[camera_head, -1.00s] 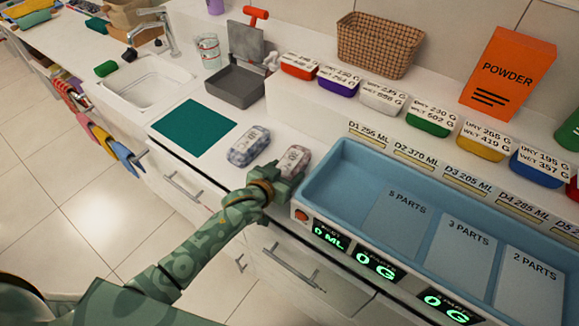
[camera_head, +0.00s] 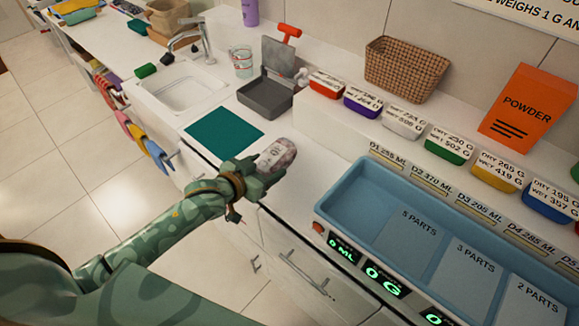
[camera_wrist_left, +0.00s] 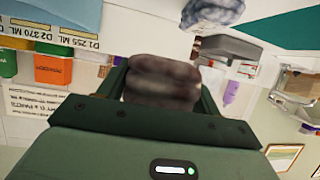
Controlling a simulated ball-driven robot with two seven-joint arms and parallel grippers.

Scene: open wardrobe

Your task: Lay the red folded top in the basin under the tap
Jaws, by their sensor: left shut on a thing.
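My left gripper (camera_head: 262,180) is shut on a folded, mottled reddish-grey top (camera_head: 278,153), held over the counter beside the teal mat. The held top also shows between the fingers in the left wrist view (camera_wrist_left: 160,82). A similar bluish-grey folded piece (camera_wrist_left: 210,12) lies on the counter in the wrist view; in the head view it seems hidden behind the held one. The white basin (camera_head: 190,92) is at the upper left, with the grey tap (camera_head: 203,38) at its back edge. My right gripper is not in view.
The teal mat (camera_head: 223,130) lies between my gripper and the basin. Behind it stand a grey open-lidded box (camera_head: 265,98) and a clear cup (camera_head: 241,62). A blue tray (camera_head: 345,196) with displays is at the right. Coloured cloths hang at the counter's front left.

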